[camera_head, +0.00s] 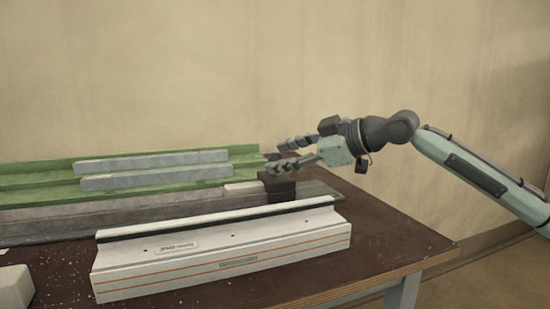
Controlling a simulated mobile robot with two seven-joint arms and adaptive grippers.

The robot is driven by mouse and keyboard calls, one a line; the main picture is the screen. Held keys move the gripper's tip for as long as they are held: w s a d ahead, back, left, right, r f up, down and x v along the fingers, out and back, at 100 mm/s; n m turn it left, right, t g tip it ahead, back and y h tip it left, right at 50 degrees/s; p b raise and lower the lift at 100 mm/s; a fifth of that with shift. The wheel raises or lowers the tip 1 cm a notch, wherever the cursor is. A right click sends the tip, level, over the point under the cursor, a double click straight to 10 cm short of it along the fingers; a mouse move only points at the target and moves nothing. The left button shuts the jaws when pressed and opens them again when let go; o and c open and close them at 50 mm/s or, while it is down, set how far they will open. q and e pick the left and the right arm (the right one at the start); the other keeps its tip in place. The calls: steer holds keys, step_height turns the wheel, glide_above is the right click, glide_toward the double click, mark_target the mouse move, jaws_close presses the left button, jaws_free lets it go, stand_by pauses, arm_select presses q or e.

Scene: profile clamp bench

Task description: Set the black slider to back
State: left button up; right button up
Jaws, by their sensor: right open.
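The black slider (278,187) is a dark block at the right part of a long grey rail (130,217) on the bench. A pale grey block (245,188) sits directly to its left. My right gripper (280,156) comes in from the right, with its fingers pointing left. It is open, with one finger above the other in the picture, and nothing shows between them. The lower finger appears just above the slider; I cannot tell whether they touch. My left gripper is not in view.
A white profile with orange lines (225,255) lies in front of the rail. Green profiles (50,172) with two grey bars (155,178) lie behind it. A white block (14,287) is at the front left. The brown bench top (395,245) is clear at the right.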

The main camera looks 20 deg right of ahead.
mark_target(258, 177)
steer(key=shift+x, duration=1.3)
jaws_close()
